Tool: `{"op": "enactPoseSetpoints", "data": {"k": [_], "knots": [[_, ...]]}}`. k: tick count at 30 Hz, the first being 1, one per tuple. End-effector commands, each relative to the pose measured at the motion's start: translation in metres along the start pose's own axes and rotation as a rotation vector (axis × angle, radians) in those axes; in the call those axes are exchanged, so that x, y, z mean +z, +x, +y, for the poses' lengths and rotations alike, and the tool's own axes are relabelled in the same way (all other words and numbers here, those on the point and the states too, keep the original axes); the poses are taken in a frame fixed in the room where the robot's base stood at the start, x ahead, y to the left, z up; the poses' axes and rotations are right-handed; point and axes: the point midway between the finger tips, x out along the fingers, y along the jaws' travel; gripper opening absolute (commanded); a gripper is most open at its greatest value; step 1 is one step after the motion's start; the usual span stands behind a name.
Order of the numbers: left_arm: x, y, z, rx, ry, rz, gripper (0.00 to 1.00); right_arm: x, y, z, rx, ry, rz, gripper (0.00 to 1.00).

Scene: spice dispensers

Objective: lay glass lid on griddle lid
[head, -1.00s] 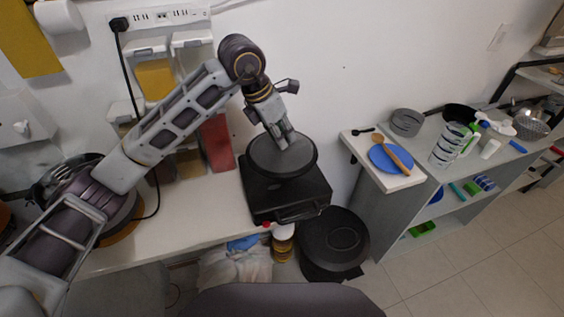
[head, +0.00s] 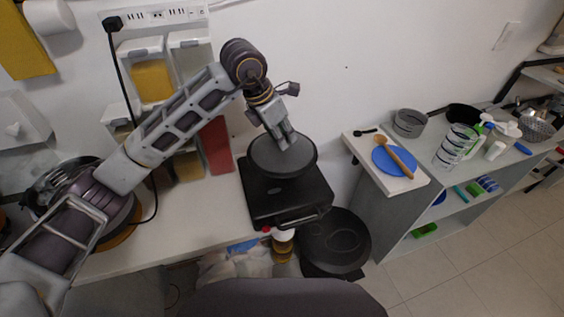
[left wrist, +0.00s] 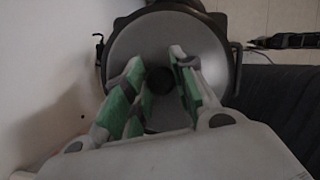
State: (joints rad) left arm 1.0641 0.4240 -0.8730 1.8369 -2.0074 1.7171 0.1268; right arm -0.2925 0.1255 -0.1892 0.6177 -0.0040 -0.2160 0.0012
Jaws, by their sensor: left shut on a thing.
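The round grey glass lid (head: 268,163) is over the back part of the black griddle lid (head: 315,190) on the worktop. Whether it touches the griddle lid or hovers just above it, I cannot tell. My left gripper (head: 289,141) comes down on the glass lid from above and is shut on its knob. In the left wrist view the glass lid (left wrist: 124,48) fills the upper middle, and its dark knob (left wrist: 159,80) sits between the green-padded fingers of the left gripper (left wrist: 160,88). My right gripper is not in view.
Spice dispensers (head: 152,75) and a power strip (head: 160,15) are on the wall behind. A red board (head: 216,145) stands left of the griddle. A round black bin (head: 336,240) is on the floor below. A shelf to the right holds a blue plate (head: 386,162) and cups.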

Motion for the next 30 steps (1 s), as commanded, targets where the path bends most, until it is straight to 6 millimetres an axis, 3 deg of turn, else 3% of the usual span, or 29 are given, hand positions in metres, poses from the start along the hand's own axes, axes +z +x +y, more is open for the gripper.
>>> {"op": "enactPoseSetpoints", "data": {"k": [12, 20, 30], "knots": [[-0.017, 0.041, 0.0, -0.001, 0.0, -0.001, 0.0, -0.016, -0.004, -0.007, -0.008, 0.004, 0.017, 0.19], [-0.018, 0.043, 0.0, 0.0, 0.0, -0.001, 0.0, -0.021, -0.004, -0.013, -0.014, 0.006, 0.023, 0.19], [-0.023, 0.054, 0.0, -0.001, -0.001, 0.002, 0.0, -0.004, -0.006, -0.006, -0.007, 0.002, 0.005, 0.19]]}}
